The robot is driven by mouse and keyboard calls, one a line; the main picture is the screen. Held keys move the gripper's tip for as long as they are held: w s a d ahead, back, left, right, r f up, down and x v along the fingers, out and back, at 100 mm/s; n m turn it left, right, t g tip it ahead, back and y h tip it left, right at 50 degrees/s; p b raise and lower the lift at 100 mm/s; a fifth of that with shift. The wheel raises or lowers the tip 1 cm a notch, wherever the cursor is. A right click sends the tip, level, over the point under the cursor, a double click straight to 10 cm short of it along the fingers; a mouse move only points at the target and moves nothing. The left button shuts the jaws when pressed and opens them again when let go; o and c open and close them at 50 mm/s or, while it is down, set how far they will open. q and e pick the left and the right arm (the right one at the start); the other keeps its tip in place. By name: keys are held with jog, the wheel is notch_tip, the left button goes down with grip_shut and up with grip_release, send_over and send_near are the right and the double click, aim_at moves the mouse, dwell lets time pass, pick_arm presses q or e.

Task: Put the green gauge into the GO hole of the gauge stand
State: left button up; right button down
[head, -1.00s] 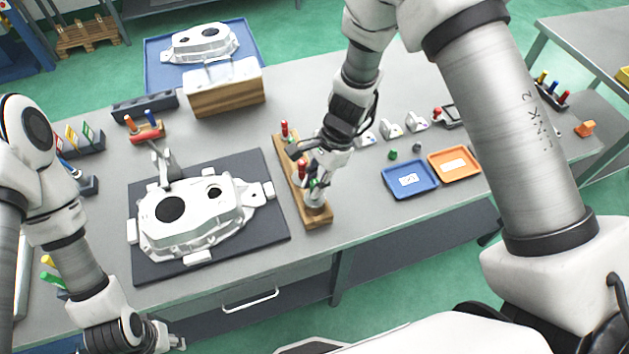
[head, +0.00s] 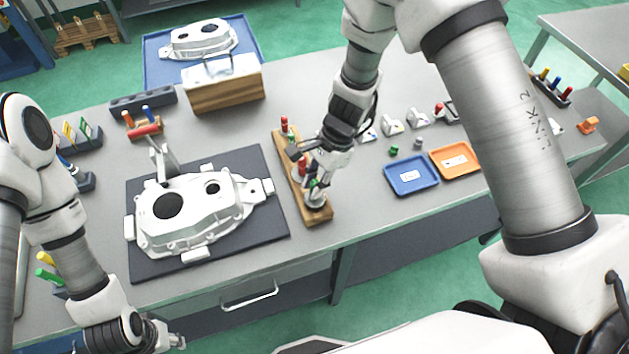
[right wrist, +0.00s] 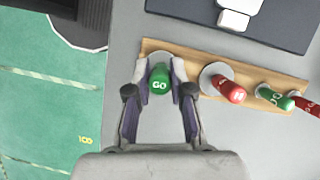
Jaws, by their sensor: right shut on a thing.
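The green gauge (right wrist: 159,80), with GO on its top, is between the two fingers of my right gripper (right wrist: 160,75), which is shut on it. In the head view my right gripper (head: 316,184) is over the near end of the wooden gauge stand (head: 320,219). The gauge's lower end is hidden in the wrist view, so I cannot tell how deep it sits. A red gauge (right wrist: 230,90) stands in the adjacent place, at a pale round disc. My left gripper (head: 174,341) is low at the left, away from the stand; its fingers are too small to judge.
Another green gauge (right wrist: 275,98) and another red one (right wrist: 306,105) stand further along the stand. A white casting (head: 190,215) lies on a dark mat (head: 268,222) left of the stand. Blue (head: 411,187) and orange (head: 474,168) trays are to the right.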

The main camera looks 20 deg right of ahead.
jog(key=shift+f+b, duration=0.8)
jog(key=shift+f, duration=0.3)
jog(key=c, duration=0.9)
grip_release()
jog(key=shift+c, duration=0.2)
jog(key=shift+r, duration=0.1)
jog(key=v, duration=1.1)
jog(key=shift+r, duration=0.4)
jog(key=shift+d, duration=0.15)
